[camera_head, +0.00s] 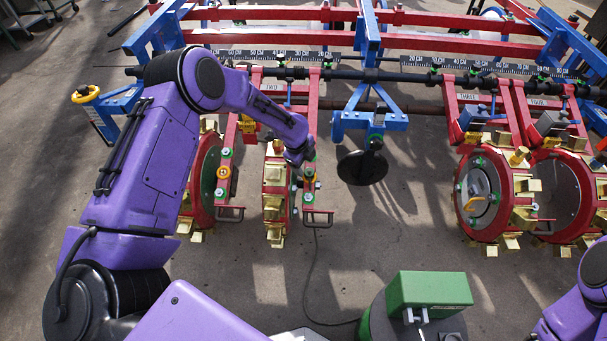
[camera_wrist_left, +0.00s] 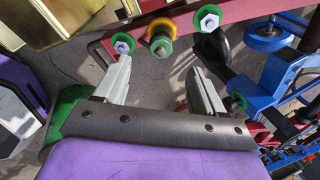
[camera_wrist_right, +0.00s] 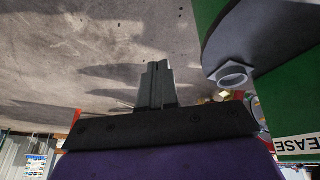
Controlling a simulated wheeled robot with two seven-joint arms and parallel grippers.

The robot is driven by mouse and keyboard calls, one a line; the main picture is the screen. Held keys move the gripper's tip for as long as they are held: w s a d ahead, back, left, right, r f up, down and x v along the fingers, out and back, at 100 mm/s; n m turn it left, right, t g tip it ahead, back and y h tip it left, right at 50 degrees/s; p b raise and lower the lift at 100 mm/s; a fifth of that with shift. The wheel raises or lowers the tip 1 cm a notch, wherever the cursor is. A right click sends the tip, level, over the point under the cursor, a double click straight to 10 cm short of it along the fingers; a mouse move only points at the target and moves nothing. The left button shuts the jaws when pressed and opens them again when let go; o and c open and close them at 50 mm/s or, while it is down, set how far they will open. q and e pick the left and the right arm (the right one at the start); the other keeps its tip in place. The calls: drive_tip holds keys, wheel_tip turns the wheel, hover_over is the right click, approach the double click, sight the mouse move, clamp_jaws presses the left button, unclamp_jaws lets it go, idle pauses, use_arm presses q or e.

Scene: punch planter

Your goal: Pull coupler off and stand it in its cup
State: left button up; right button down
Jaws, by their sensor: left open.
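A round yellow-and-green fitting (camera_wrist_left: 160,42) sits on a red bar between two green-ringed nuts in the left wrist view. It may be the coupler; I cannot tell for sure. My left gripper (camera_wrist_left: 160,72) is open, its fingers apart on either side just short of the fitting, with nothing between them. In the head view my left gripper (camera_head: 308,168) is at the red arm of row two. My right gripper (camera_wrist_right: 156,75) shows two fingers together, empty, beside a green container. A pale ring-shaped cup (camera_wrist_right: 232,76) is on that container's side.
A green grease unit (camera_head: 430,290) stands at the front, and a thin dark hose (camera_head: 308,275) runs from it across the floor towards row two. Wheels with brass blocks (camera_head: 274,200) flank my left gripper. A black disc (camera_head: 362,167) hangs to its right.

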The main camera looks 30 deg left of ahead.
sight(308, 171)
use_arm(q)
drive_tip(key=b+x, duration=0.3)
drive_tip(key=x, duration=0.7)
drive_tip(key=shift+w+a+f, duration=0.15)
drive_tip(key=shift+w+a, duration=0.05)
clamp_jaws()
drive_tip(key=shift+d+p+v, duration=0.25)
drive_tip(key=shift+p+v, duration=1)
drive_tip(key=shift+p, duration=0.15)
drive_tip(key=shift+d+p+v, duration=0.2)
drive_tip(key=shift+p+v, duration=1.1)
drive_tip(key=shift+p, duration=0.1)
drive_tip(key=p+v, duration=0.4)
drive_tip(key=shift+s+d, duration=0.1)
drive_tip(key=shift+d, duration=0.3)
